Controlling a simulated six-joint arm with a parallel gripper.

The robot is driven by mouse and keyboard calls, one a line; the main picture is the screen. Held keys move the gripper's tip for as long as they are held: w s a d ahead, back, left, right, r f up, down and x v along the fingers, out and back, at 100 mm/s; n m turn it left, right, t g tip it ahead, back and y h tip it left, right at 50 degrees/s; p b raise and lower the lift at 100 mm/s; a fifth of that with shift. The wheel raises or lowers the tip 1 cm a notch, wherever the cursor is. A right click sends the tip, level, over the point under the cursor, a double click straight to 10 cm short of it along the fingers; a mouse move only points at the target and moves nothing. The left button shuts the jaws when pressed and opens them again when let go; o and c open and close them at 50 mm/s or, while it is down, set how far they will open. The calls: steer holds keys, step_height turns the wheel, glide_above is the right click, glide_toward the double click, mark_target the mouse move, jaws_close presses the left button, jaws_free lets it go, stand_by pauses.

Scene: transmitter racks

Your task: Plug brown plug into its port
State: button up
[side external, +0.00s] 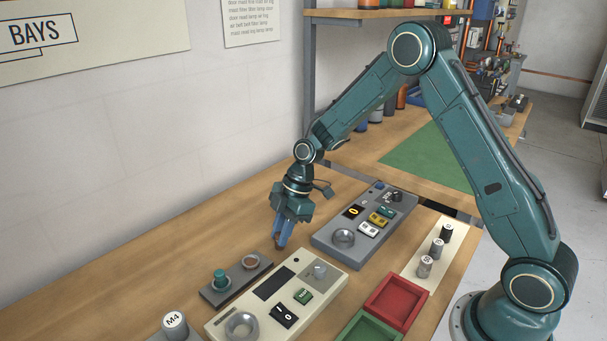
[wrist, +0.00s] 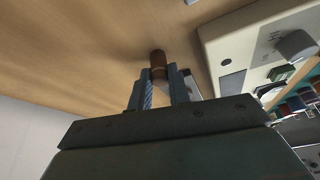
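The brown plug (wrist: 158,61) is a small cylinder held between the fingertips of my gripper (wrist: 158,77). The fingers are shut on it. In the side view my gripper (side external: 283,236) points down, with the brown tip of the plug low between its fingers. A dark grey strip (side external: 235,284) lies on the table, left of the gripper. It has a round port with a brown ring (side external: 250,262). The plug is to the right of this port and apart from it. In the wrist view I cannot make out the port.
A teal plug (side external: 220,278) stands in the strip's other position. A cream panel (side external: 222,325) with switches lies in front, and a grey panel (side external: 325,239) lies to the right. Red (side external: 398,302) and green (side external: 370,329) trays and labelled cylinders stand further right.

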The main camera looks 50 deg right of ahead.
steer(key=shift+r, duration=0.1)
jaws_close()
step_height(320, 180, up, 20)
stand_by(0.6)
stand_by(0.5)
steer(key=a+r, duration=0.2)
steer(key=a, duration=0.7)
steer(key=shift+f, duration=10.25)
steer(key=shift+f, duration=0.15)
steer(key=o, duration=0.8)
jaws_free()
